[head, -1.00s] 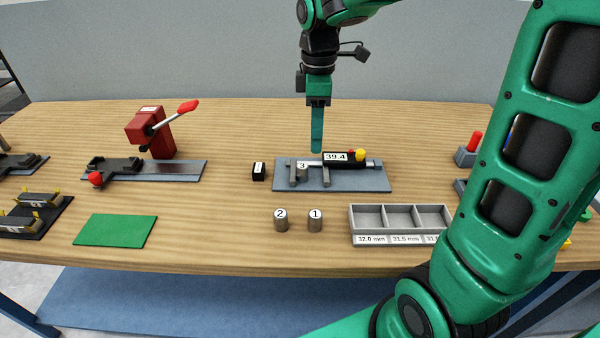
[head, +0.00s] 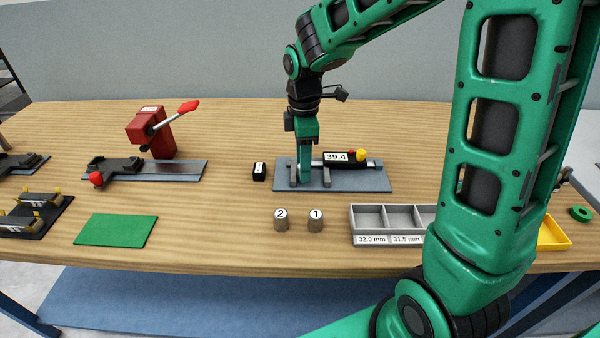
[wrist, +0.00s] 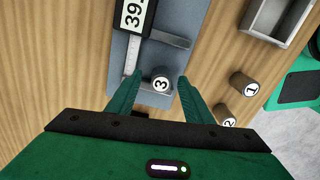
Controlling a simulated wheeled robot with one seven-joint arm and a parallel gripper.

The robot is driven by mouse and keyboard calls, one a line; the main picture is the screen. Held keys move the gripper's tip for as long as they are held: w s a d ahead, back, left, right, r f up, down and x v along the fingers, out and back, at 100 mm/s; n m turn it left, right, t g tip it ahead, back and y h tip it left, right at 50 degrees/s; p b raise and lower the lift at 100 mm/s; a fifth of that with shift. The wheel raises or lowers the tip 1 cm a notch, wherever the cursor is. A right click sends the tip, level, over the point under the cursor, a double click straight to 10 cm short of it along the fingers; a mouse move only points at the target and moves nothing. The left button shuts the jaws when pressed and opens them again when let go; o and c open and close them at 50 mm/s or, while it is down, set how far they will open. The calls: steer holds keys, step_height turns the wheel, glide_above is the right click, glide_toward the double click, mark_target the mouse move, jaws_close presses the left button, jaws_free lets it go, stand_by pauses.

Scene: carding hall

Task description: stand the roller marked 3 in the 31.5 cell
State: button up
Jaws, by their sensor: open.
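The roller marked 3 (wrist: 162,84) stands by the jaws of a caliper (head: 350,162) that reads 39.4. In the head view my gripper hides this roller. My gripper (head: 305,180) is low over the caliper's left end. In the wrist view its open fingers (wrist: 158,82) are on either side of the roller, with gaps showing. A grey tray (head: 380,228) stands at the front right. Its labels read 32.0 mm and 31.5 mm; the 31.5 cell (head: 398,216) looks empty. My arm covers the tray's right end.
Rollers marked 2 (head: 281,220) and 1 (head: 316,220) stand left of the tray. A small black block (head: 259,171) is left of the caliper's plate. A green mat (head: 116,230) and a red lever device (head: 150,133) are further left. A yellow tray (head: 555,235) is right.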

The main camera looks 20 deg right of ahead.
steer(key=shift+f, duration=0.8)
steer(key=shift+c, duration=0.4)
jaws_close()
steer(key=shift+r, duration=0.1)
